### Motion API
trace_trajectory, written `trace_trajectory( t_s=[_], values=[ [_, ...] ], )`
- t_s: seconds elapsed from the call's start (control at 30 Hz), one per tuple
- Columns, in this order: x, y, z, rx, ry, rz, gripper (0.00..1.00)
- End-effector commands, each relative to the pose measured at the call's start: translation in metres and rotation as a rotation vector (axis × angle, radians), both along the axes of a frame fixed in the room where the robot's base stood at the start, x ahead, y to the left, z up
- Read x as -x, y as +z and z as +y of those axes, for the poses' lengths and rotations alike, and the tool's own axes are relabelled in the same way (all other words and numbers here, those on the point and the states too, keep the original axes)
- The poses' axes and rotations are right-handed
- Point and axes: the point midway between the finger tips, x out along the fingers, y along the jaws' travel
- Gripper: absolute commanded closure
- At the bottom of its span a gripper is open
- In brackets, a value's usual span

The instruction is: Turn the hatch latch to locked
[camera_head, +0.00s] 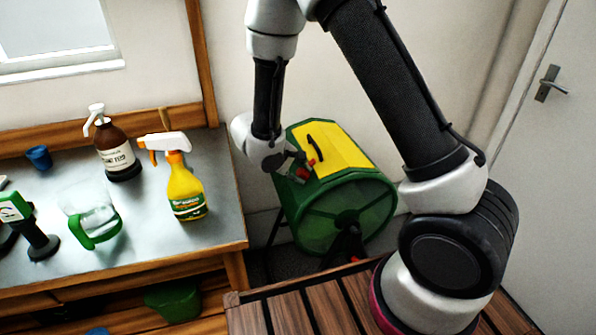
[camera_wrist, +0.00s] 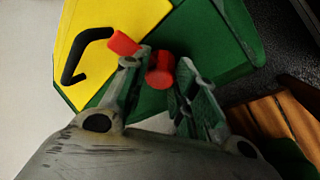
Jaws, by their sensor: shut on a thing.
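The hatch is a yellow panel (camera_head: 335,150) with a black handle, set in the top of a green drum (camera_head: 345,215). It also shows in the wrist view (camera_wrist: 130,15). The red latch (camera_head: 303,172) sits at the hatch's near left edge. In the wrist view, its round red part (camera_wrist: 160,72) lies between my fingertips, and a red bar lies up and left, over the yellow edge. My gripper (camera_head: 291,164) is shut on the latch; its fingers (camera_wrist: 157,78) stand on either side of it. My gripper partly hides the latch in the head view.
A metal-topped bench (camera_head: 150,240) at left holds a yellow spray bottle (camera_head: 185,190), a brown pump bottle (camera_head: 117,150), a clear jug (camera_head: 92,215) and a blue cup (camera_head: 39,157). The wall is close behind the drum. A door (camera_head: 560,170) is at right.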

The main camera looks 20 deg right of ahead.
Motion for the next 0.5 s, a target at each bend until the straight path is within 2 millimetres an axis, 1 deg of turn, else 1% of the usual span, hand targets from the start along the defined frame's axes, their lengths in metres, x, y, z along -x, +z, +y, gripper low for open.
trace_trajectory(
  t_s=[0.47, 0.5],
  values=[
    [0.0005, -0.0002, -0.0001, 0.000, -0.009, -0.007, 0.96],
    [0.0005, -0.0003, -0.0002, 0.000, -0.009, -0.007, 0.65]
  ],
)
